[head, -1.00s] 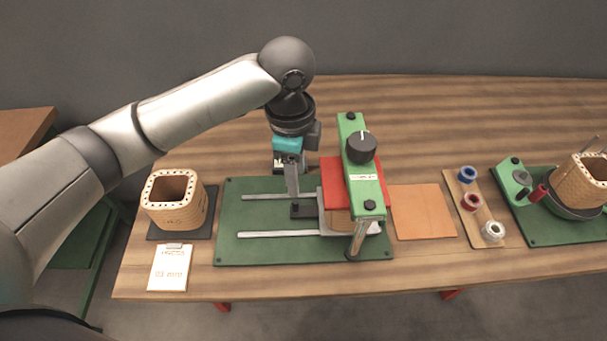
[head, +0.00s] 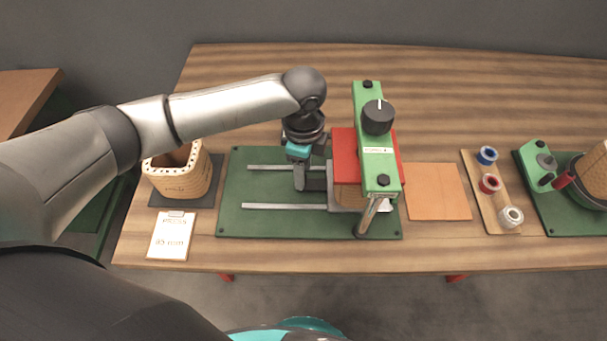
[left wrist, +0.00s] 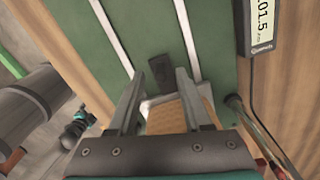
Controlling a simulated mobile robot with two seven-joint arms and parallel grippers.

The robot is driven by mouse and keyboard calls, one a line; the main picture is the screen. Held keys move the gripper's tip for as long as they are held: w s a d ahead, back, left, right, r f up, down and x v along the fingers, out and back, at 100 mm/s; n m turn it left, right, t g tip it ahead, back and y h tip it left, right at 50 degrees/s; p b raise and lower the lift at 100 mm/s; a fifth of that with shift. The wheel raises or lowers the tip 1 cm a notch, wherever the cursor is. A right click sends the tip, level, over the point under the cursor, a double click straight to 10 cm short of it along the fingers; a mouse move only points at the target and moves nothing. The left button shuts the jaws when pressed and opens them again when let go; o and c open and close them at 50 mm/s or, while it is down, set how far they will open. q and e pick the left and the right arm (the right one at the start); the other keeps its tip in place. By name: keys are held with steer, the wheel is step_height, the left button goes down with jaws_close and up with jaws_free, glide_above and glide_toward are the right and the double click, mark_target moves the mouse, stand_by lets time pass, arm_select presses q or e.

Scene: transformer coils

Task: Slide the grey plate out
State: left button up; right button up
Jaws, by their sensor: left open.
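The grey plate (head: 338,208) lies on two rails on a green board, under the tan coil block (head: 347,196) and red sheet (head: 395,145) in the green clamp (head: 367,100). A dark handle (head: 316,184) sticks out on its left side. My left gripper (head: 302,184) is open and points down at the handle. In the left wrist view, the handle (left wrist: 160,70) shows between the open fingertips (left wrist: 158,78); I cannot tell if they touch it. Part of the plate (left wrist: 152,104) shows behind the fingers. My right gripper is out of view.
The rails (head: 260,206) run left of the plate over bare green board (head: 235,185). A second coil (head: 195,180) on a dark mat and a label card (head: 171,237) stand left. An orange sheet (head: 437,190) and spools (head: 490,184) lie right. A digital readout (left wrist: 262,25) shows in the left wrist view.

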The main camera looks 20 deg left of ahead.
arm_select(q)
steer(key=shift+f, duration=0.8)
steer(key=shift+c, duration=0.2)
jaws_close()
stand_by(0.7)
